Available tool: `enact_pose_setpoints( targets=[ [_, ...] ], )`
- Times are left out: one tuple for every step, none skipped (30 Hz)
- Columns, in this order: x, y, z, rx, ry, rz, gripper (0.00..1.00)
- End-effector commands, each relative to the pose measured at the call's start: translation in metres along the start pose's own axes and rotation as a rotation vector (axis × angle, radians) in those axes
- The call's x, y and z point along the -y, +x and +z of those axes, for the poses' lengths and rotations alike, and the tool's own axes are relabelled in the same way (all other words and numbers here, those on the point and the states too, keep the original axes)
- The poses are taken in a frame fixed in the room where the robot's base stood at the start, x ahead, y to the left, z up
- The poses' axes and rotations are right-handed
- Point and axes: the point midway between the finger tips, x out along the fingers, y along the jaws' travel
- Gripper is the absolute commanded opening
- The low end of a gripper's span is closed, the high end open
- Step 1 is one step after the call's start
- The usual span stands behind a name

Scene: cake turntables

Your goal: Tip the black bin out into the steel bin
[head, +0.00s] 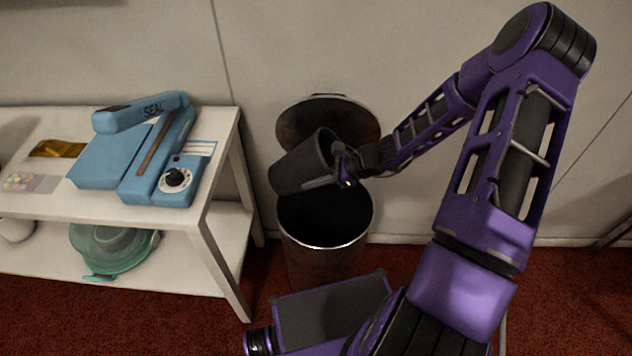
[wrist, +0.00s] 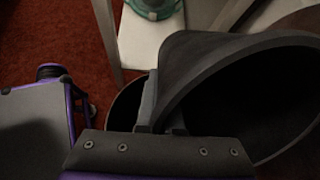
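The black bin (head: 300,166) is held tilted over the steel bin (head: 322,250) in the head view, its mouth turned toward the right and my gripper. My gripper (head: 345,172) is shut on the black bin's rim. In the wrist view the black bin (wrist: 205,62) fills the right side, with a finger of my gripper (wrist: 160,118) at its wall. The steel bin stands on the floor, its round lid (head: 352,118) raised against the wall behind. Its inside is dark, and I cannot see any contents. The inside of the black bin also looks dark.
A white table (head: 222,150) stands close on the left, with a blue sealer (head: 150,150) on top and a teal-lidded container (head: 110,248) on its lower shelf. The wall is close behind the steel bin. Red carpet (head: 565,300) is open on the right.

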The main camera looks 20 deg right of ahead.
Motion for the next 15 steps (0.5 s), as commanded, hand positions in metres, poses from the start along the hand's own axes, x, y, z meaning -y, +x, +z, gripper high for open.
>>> enact_pose_setpoints(
  targets=[
    [0.0015, -0.0070, 0.0145, -0.046, -0.012, 0.005, 0.00],
    [0.0012, -0.0072, 0.0140, -0.087, -0.018, 0.009, 0.00],
    [0.0019, -0.0089, 0.0135, -0.140, -0.024, 0.010, 0.00],
    [0.0015, -0.0084, 0.0128, -0.172, -0.028, 0.014, 0.00],
    [0.0014, -0.0089, 0.0125, -0.206, -0.031, 0.016, 0.00],
    [0.0019, -0.0098, 0.0126, -0.248, -0.036, 0.018, 0.00],
    [0.0017, -0.0102, 0.0118, -0.278, -0.039, 0.021, 0.00],
    [0.0020, -0.0110, 0.0116, -0.307, -0.042, 0.022, 0.00],
    [0.0021, -0.0120, 0.0116, -0.345, -0.047, 0.024, 0.00],
    [0.0016, -0.0120, 0.0116, -0.369, -0.048, 0.027, 0.00],
    [0.0017, -0.0125, 0.0114, -0.395, -0.052, 0.029, 0.00],
    [0.0021, -0.0135, 0.0116, -0.428, -0.055, 0.029, 0.00],
    [0.0018, -0.0137, 0.0108, -0.449, -0.056, 0.031, 0.00],
    [0.0017, -0.0139, 0.0104, -0.469, -0.057, 0.033, 0.00],
    [0.0018, -0.0142, 0.0102, -0.494, -0.061, 0.035, 0.00]
  ],
)
